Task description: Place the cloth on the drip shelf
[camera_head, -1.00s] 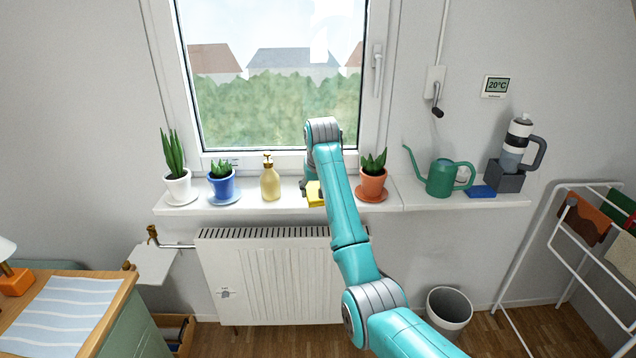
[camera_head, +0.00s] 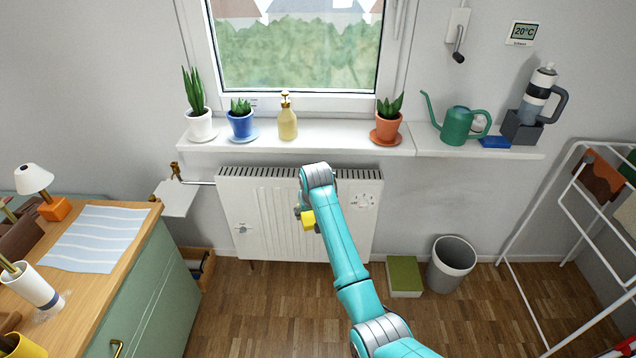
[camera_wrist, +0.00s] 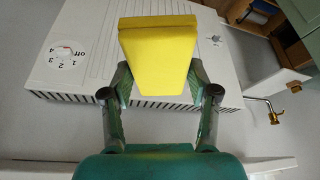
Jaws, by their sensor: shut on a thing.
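The yellow cloth (camera_head: 309,220), which looks like a thick folded pad, is in my gripper (camera_head: 304,213) in front of the radiator, below the windowsill. In the wrist view the cloth (camera_wrist: 158,50) is pinched between both fingers of my gripper (camera_wrist: 158,88) and sticks out beyond them. A small white shelf (camera_head: 176,199), which seems to be the drip shelf, is left of the radiator under a brass valve. Its top looks bare. My gripper is to the right of it and apart from it. The shelf also shows at the right of the wrist view (camera_wrist: 268,82).
The radiator (camera_head: 250,215) is close behind my gripper. The windowsill (camera_head: 345,140) above bears potted plants, a soap bottle (camera_head: 287,120) and a watering can (camera_head: 456,125). A wooden-topped cabinet (camera_head: 140,240) stands at left. A grey bin (camera_head: 451,265) and a green-topped box (camera_head: 404,275) are at right.

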